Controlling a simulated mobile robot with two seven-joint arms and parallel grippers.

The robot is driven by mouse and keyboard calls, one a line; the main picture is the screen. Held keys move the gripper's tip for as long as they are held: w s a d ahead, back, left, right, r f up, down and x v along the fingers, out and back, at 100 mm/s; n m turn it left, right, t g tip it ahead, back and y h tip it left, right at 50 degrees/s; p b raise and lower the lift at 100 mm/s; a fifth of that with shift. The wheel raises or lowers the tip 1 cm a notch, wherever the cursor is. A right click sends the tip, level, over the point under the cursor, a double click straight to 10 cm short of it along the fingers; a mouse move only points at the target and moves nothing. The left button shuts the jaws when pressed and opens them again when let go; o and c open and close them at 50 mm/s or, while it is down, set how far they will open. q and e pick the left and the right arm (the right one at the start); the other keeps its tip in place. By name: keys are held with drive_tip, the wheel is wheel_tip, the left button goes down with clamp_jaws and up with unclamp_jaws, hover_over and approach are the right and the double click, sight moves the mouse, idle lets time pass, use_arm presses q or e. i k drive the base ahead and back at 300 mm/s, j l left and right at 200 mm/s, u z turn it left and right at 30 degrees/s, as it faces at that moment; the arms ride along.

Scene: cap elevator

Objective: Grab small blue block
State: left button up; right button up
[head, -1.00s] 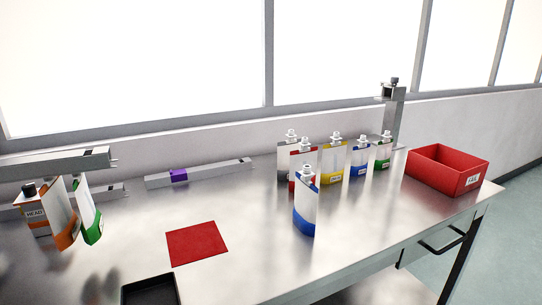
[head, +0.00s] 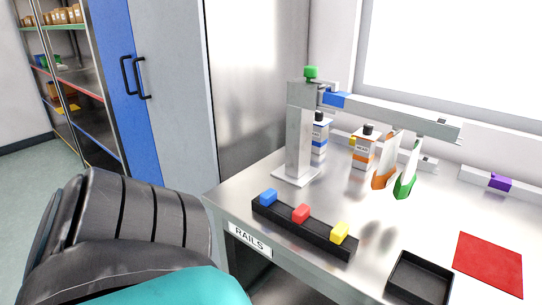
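Another blue block (head: 334,99) is on the raised metal rail (head: 400,117). Neither of my grippers shows. A large black and teal part of my own arm fills the lower left, apart from the rack in the picture.
A metal post (head: 299,135) stands behind the rack. Blue-marked and orange-marked bottles (head: 361,152) stand behind it to the right. A black tray (head: 419,277) and a red mat (head: 488,262) lie to the right. The table edge is labelled RAILS (head: 250,238). A cabinet (head: 155,80) stands at left.

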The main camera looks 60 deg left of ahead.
sight(266, 198)
drive_tip(key=u, duration=2)
drive_tip(key=i+j+z, duration=0.1)
drive_tip(key=z, duration=0.7)
drive_tip(key=j+z, duration=0.7)
drive_tip(key=j, duration=0.15)
drive_tip(key=j+z, duration=0.15)
drive_tip(key=j, duration=0.3)
drive_tip(key=k+j+z, duration=0.15)
drive_tip(key=j, duration=0.75)
drive_tip(key=k+j+z, duration=0.1)
drive_tip(key=j, duration=0.35)
